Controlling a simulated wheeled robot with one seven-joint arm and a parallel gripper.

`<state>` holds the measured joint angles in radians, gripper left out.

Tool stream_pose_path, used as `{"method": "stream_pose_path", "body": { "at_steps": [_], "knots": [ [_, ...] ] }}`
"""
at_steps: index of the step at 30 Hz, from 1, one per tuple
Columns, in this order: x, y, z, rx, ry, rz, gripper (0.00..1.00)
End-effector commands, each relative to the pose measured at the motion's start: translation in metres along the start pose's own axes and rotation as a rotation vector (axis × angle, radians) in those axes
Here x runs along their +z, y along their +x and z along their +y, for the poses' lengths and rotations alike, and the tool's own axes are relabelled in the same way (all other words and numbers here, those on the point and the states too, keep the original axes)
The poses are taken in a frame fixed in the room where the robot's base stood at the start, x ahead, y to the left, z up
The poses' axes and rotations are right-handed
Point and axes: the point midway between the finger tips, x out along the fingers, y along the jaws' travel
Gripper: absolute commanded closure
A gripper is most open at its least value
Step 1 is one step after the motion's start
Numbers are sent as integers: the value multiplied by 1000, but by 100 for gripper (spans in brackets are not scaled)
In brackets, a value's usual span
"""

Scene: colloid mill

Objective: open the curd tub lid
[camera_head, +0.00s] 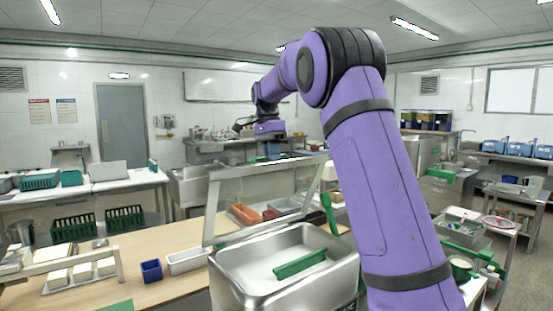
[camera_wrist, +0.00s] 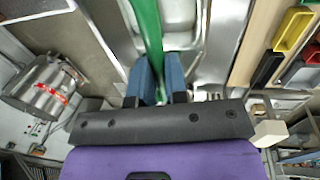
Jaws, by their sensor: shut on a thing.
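The curd tub (camera_head: 232,285) is a steel, open-topped tub at the front centre, with white contents showing inside. A green bar (camera_head: 300,264) lies across its opening. The lid (camera_head: 255,192), which looks like a clear panel in a pale frame, stands raised and tilted behind the tub. My gripper (camera_head: 271,150) is at the lid's upper edge, far from the tub opening. In the wrist view my gripper (camera_wrist: 158,78) has its blue fingers shut on a green handle (camera_wrist: 147,28). How the handle joins the lid is hidden.
A wooden-topped table (camera_head: 190,287) with a blue container (camera_head: 151,271) and white blocks (camera_head: 82,272) is at left. An orange tray (camera_head: 245,213) shows behind the panel. A side table (camera_head: 462,237) stands at right. My arm blocks part of the right side.

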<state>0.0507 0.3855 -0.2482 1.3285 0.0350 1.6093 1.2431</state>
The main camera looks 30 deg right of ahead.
Motion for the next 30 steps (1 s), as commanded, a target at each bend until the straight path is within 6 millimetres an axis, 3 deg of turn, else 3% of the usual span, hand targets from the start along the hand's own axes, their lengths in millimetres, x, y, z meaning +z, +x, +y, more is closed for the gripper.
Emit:
{"method": "stream_pose_path", "body": {
  "at_steps": [15, 16, 19, 30],
  "knots": [
    [1, 4, -6, 10, 1, -4, 100],
    [1, 4, -6, 10, 1, -4, 83],
    [1, 4, -6, 9, 0, -4, 60],
    [0, 0, -4, 4, 1, -2, 60]
  ]
}}
